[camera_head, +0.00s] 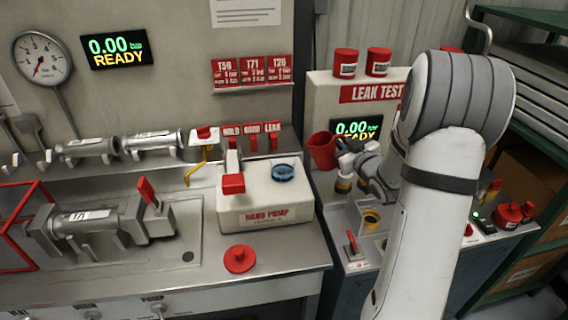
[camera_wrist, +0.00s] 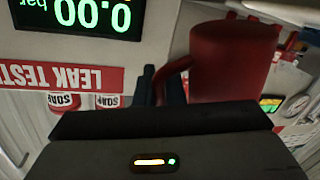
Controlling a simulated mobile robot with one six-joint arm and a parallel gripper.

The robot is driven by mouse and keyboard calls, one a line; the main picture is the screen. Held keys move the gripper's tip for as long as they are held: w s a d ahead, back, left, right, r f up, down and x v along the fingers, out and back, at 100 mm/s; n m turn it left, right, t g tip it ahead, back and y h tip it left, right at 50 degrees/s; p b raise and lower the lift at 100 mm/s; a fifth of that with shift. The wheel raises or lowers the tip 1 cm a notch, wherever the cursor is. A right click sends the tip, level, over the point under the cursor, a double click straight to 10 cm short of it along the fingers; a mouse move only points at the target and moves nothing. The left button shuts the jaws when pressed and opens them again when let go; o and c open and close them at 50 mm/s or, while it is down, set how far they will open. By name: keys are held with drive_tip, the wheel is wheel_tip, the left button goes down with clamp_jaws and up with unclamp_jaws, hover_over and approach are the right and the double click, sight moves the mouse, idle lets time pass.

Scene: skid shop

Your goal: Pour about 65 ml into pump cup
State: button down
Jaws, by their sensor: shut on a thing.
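A red jug (camera_head: 321,151) is held at the right of the hand pump, in front of the leak test panel. My gripper (camera_head: 345,150) is shut on its handle, which also shows in the wrist view (camera_wrist: 172,76) beside the jug's red body (camera_wrist: 232,62). The jug looks about upright, slightly tilted; its contents are hidden. The white hand pump (camera_head: 265,205) stands on the left bench. A blue-rimmed round cup (camera_head: 284,173) is on its top right, apart from the jug. I cannot tell the liquid level in it.
A red round cap (camera_head: 239,259) lies on the bench before the pump. A yellow-rimmed holder (camera_head: 371,219) is on the leak test station. Two red-and-white soap tins (camera_head: 345,64) stand on the leak test panel (camera_head: 330,90).

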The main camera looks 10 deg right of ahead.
drive_tip(key=shift+d+f+m+t+b, duration=0.15)
drive_tip(key=shift+d+f+m+b, duration=0.2)
drive_tip(key=shift+d+f+m, duration=0.4)
drive_tip(key=shift+d+f+m+t+b, duration=0.15)
drive_tip(key=shift+d+f+m+b, duration=0.3)
drive_tip(key=shift+m, duration=0.5)
drive_tip(key=shift+a, duration=0.1)
